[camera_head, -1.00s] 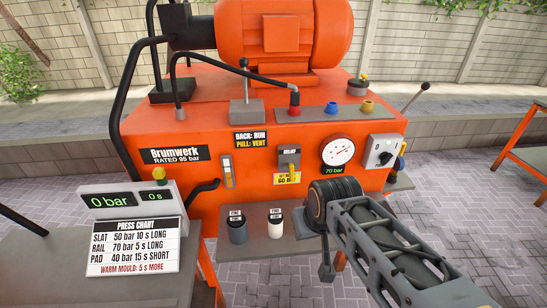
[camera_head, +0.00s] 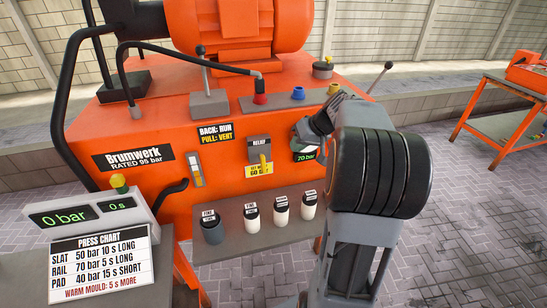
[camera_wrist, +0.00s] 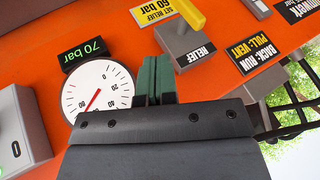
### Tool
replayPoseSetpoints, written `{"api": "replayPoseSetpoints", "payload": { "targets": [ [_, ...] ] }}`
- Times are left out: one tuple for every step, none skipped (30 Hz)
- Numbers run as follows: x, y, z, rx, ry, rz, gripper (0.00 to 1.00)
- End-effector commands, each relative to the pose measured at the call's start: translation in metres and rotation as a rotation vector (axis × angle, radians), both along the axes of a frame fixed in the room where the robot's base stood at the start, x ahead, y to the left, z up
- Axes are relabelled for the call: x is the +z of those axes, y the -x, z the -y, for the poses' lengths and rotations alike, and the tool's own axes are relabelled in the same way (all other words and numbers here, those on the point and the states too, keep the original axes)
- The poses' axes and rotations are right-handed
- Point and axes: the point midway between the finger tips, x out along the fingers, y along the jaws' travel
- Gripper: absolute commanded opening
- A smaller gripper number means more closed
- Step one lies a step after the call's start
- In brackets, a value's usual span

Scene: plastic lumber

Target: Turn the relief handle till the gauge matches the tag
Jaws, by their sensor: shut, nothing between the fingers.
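The yellow relief handle (camera_head: 263,161) sits on a grey block marked RELIEF on the orange machine front. In the wrist view the handle (camera_wrist: 190,13) is upside down at the top. The yellow tag (camera_head: 257,171) below it reads "set relief 60 bar"; it also shows in the wrist view (camera_wrist: 153,12). The white gauge (camera_wrist: 97,90) has a red needle, and its green readout (camera_wrist: 84,52) says 70 bar. In the head view my arm hides most of the gauge, but the readout (camera_head: 306,156) shows. My gripper (camera_wrist: 157,80) is shut and empty, beside the gauge and apart from the handle.
A grey switch box (camera_wrist: 22,130) stands beyond the gauge. Several small canisters (camera_head: 252,215) stand on the shelf (camera_head: 235,248) below the panel. A white-and-orange lever (camera_head: 196,168) and a black bent handle (camera_head: 172,188) are left of the relief block. A press chart (camera_head: 101,262) stands at the left.

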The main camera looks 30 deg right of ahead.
Motion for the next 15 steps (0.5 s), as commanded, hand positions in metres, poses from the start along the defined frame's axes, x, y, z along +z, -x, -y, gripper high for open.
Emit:
{"api": "replayPoseSetpoints", "payload": {
  "targets": [
    [-0.008,-0.004,-0.005,0.002,-0.002,-0.005,0.0],
    [-0.012,-0.007,-0.007,0.001,-0.003,-0.005,0.0],
    [-0.019,-0.01,-0.01,0.001,-0.003,-0.006,0.0],
    [-0.023,-0.013,-0.012,0.0,-0.003,-0.005,0.0],
    [-0.028,-0.015,-0.014,0.0,-0.002,-0.005,0.0],
    [-0.034,-0.019,-0.017,0.0,-0.001,-0.005,0.0],
    [-0.039,-0.021,-0.019,0.001,-0.002,-0.006,0.0],
    [-0.043,-0.024,-0.021,-0.001,-0.001,-0.005,0.0],
    [-0.048,-0.026,-0.023,-0.001,-0.003,-0.006,0.0],
    [-0.052,-0.028,-0.025,-0.001,-0.002,-0.006,0.0],
    [-0.054,-0.03,-0.028,0.0,0.0,-0.005,0.0],
    [-0.051,-0.031,-0.034,0.0,0.001,-0.002,0.0],
    [-0.051,-0.032,-0.038,0.0,0.002,-0.002,0.0],
    [-0.052,-0.032,-0.042,0.0,0.0,-0.003,0.0],
    [-0.052,-0.033,-0.046,0.0,0.0,-0.003,0.0]
  ]
}}
